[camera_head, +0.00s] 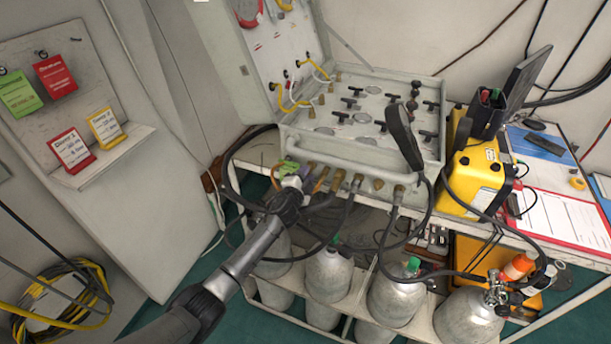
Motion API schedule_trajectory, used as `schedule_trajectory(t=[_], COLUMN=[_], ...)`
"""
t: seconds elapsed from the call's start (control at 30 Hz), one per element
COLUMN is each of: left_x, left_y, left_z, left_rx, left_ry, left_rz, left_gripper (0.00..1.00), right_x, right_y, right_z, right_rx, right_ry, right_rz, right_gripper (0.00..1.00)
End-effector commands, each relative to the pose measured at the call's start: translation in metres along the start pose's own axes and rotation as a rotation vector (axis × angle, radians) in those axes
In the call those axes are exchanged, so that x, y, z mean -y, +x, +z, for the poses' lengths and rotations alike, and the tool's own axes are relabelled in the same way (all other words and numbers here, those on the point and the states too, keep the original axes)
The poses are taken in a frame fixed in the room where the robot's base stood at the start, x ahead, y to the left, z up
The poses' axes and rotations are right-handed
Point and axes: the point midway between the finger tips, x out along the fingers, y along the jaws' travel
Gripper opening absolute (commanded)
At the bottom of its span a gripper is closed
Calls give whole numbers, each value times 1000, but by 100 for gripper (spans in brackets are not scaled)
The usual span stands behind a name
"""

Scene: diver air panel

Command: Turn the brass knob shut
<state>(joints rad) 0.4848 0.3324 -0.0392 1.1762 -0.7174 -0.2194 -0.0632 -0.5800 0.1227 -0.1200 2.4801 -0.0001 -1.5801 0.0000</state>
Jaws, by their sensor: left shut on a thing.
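The grey air panel case (340,150) stands open on a white trolley. A row of brass fittings (338,180) runs along its front face, with black hoses on some of them. My left gripper (291,180) is at the left end of this row, below the case's front edge. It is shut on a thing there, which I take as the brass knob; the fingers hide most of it. A small green piece (288,167) shows right by the fingertips. How far the knob is turned cannot be seen. My right gripper is not in view.
Black hoses (428,205) loop in front of the case. Grey cylinders (328,272) stand on the shelf below. A yellow unit (474,175) and a red-edged sheet (560,215) are on the right. A white cabinet (150,210) stands close on the left.

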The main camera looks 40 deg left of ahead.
Motion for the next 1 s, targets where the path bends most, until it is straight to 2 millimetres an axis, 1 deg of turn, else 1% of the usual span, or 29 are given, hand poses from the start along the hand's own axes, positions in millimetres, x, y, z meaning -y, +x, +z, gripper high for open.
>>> schedule_trajectory(t=[0.57,0.6,0.83,0.87,1.0], left_x=[0,0,0,0,0], left_y=[0,0,0,0,0], left_z=[0,0,0,0,0], left_rx=[1,1,1,1,1], left_ry=[29,28,27,27,27], left_rz=[0,0,0,0,0], left_gripper=[2,28,50,51,51], right_x=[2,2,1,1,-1], right_y=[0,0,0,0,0], right_z=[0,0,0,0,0], right_rx=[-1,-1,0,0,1], right_ry=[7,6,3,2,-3], right_rz=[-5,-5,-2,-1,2], right_gripper=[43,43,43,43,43])
